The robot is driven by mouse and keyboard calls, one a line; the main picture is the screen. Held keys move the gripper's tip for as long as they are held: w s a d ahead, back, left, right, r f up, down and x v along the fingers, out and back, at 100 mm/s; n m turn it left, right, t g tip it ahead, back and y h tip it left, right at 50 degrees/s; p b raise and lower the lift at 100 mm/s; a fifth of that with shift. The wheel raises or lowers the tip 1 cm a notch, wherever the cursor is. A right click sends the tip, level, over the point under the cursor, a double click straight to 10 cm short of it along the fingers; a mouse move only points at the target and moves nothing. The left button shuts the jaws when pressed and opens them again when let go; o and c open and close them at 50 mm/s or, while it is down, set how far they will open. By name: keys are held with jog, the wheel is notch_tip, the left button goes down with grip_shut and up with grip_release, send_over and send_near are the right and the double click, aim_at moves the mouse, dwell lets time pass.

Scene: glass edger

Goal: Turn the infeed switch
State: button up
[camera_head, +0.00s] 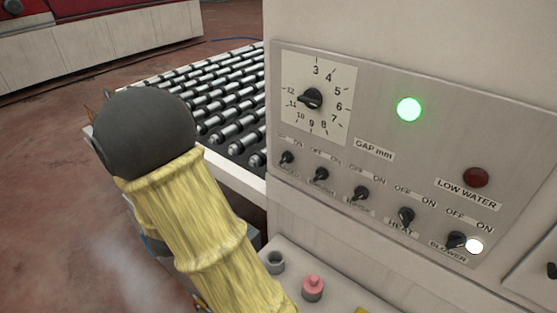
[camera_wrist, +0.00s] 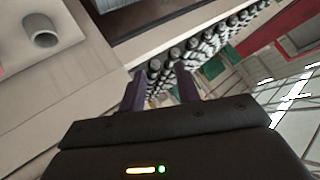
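A row of several black rotary switches, each marked OFF and ON, runs along the bottom of the grey control panel (camera_head: 385,120) in the head view. The two at the right read HEAT (camera_head: 406,216) and BLOWER (camera_head: 456,240). The labels under the left switch (camera_head: 287,158), the second switch (camera_head: 320,175) and the third switch (camera_head: 361,194) are too small to read, so I cannot tell which is infeed. My gripper (camera_wrist: 160,75) is open and empty in the wrist view, its fingers towards the rollers, with no switch in sight. My arm hides it in the head view.
A GAP mm dial (camera_head: 312,98), a lit green lamp (camera_head: 408,109) and a dark red LOW WATER lamp (camera_head: 475,177) are on the panel. A roller conveyor (camera_head: 225,95) lies left of it. A pink button (camera_head: 313,287) stands on the ledge below.

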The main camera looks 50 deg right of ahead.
aim_at(282, 162)
jog(key=s+d+r+m+g+h+p, duration=0.2)
jog(key=s+d+r+m+g+h, duration=0.4)
jog(key=s+d+m+h, duration=0.2)
jog(key=m+h, duration=0.1)
jog(key=h, duration=0.1)
jog(key=shift+h, duration=0.3)
jog(key=shift+d, duration=0.2)
jog(key=d+p, duration=0.2)
jog(key=d, duration=0.3)
jog(key=w+d+p, duration=0.1)
jog(key=d+p, duration=0.1)
jog(key=d, duration=0.4)
jog(key=d+p, duration=0.2)
jog(key=d, duration=0.4)
jog(key=shift+w+d, duration=0.1)
jog(key=shift+w, duration=0.1)
jog(key=shift+f, duration=0.1)
grip_shut()
